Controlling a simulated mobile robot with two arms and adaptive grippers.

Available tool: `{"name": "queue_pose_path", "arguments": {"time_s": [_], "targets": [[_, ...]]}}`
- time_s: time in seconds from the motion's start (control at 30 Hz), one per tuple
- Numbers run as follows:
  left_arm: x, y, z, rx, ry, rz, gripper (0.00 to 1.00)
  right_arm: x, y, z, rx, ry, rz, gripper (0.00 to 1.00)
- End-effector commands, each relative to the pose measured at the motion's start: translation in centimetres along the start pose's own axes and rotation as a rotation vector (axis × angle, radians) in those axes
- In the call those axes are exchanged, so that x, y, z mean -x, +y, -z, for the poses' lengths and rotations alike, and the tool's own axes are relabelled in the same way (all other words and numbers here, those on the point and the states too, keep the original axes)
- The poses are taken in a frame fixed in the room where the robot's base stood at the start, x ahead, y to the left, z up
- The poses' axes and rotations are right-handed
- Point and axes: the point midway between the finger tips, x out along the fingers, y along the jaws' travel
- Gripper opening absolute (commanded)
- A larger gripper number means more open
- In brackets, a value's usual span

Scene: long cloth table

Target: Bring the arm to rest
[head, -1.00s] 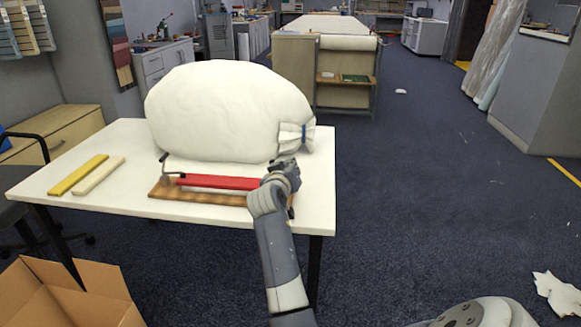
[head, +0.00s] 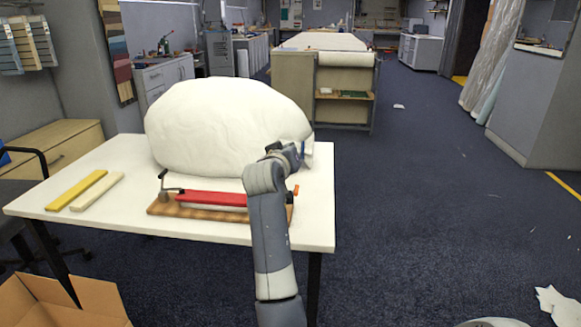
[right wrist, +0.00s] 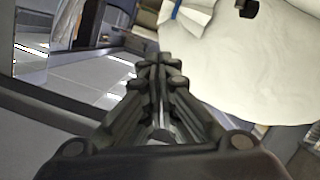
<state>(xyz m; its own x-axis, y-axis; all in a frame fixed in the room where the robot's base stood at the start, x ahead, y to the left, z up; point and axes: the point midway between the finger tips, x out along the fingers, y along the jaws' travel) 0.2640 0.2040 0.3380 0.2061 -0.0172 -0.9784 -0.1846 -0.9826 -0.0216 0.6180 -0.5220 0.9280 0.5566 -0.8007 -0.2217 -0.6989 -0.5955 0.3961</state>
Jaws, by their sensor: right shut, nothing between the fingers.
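My right arm reaches up over the right end of the white table (head: 110,222) in the head view. Its gripper (head: 290,150) is mostly hidden behind the wrist there, in front of the tied end of a large white bag (head: 225,120). In the right wrist view the gripper (right wrist: 158,70) is shut with its fingers together and nothing between them. The white bag (right wrist: 265,70) with its blue tie (right wrist: 176,9) fills the upper right of that view, apart from the fingers as far as I can tell. My left gripper is not in view.
A wooden board with a red bar (head: 212,198) lies on the table, just left of my right arm. A yellow strip (head: 77,190) and a cream strip (head: 97,191) lie at the left. An open cardboard box (head: 70,300) stands in front. The floor at right is largely clear.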

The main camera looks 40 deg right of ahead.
Motion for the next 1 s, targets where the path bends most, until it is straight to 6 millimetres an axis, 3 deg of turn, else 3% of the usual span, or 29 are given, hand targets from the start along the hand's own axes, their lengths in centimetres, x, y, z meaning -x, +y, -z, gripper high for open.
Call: {"name": "queue_pose_path", "arguments": {"time_s": [0.7,0.77,0.87,1.0], "targets": [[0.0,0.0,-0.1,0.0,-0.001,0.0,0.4,0.2,0.0,0.0,0.004,-0.004,0.004,0.0],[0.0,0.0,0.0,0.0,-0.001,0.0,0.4,0.3,-0.4,-0.7,0.012,-0.009,0.015,0.0],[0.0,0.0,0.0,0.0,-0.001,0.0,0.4,1.1,-1.7,-3.4,0.037,-0.028,0.054,0.0],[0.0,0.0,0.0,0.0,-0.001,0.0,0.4,3.4,-4.5,-9.3,0.092,-0.075,0.153,0.0]]}}
